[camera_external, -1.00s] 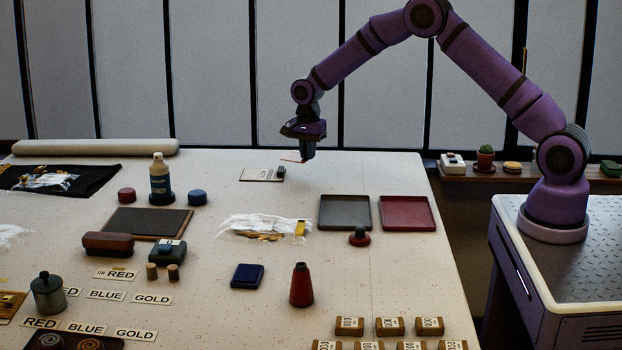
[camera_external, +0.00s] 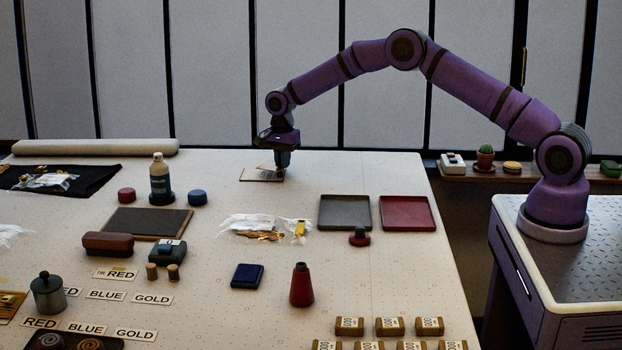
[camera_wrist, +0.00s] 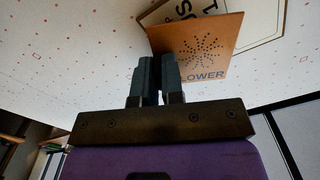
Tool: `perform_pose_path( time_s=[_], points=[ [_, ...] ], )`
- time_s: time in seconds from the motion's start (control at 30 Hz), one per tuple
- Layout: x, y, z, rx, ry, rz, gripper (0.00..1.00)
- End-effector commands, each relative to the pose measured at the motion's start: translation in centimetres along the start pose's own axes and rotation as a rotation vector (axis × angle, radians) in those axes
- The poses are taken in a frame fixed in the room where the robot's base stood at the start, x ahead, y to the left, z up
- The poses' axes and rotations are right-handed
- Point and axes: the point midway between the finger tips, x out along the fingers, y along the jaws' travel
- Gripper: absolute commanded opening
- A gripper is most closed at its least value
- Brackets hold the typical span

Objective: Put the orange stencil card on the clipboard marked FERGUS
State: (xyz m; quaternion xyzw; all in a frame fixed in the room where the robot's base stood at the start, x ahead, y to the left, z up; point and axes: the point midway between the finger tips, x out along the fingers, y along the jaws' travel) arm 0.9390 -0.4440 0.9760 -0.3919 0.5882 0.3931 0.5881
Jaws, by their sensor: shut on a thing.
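The orange stencil card (camera_wrist: 196,48) shows in the wrist view with a dotted burst pattern and letters reading "LOWER"; my fingers hide part of it. My gripper (camera_wrist: 157,60) is shut on the card's edge. In the external view my gripper (camera_external: 281,167) is low at the right end of the small clipboard (camera_external: 251,175) at the far side of the table. The card shows there only as a thin sliver. In the wrist view the clipboard (camera_wrist: 270,28) lies behind the card, with only a few letters showing; whether card and board touch I cannot tell.
A grey tray (camera_external: 345,213) and a red tray (camera_external: 407,213) lie to the right and nearer. A bottle (camera_external: 160,180) and a blue round pot (camera_external: 197,198) stand to the left. The table around the clipboard is clear.

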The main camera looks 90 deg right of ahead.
Motion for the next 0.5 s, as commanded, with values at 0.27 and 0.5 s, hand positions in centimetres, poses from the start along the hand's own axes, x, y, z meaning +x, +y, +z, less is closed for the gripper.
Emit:
perform_pose_path(
  time_s=[0.27, 0.5],
  points=[
    [0.13, -0.03, 0.05, -0.001, 0.0, -0.002, 0.0],
    [0.69, -0.04, 0.06, -0.001, 0.0, -0.002, 0.11]
  ],
)
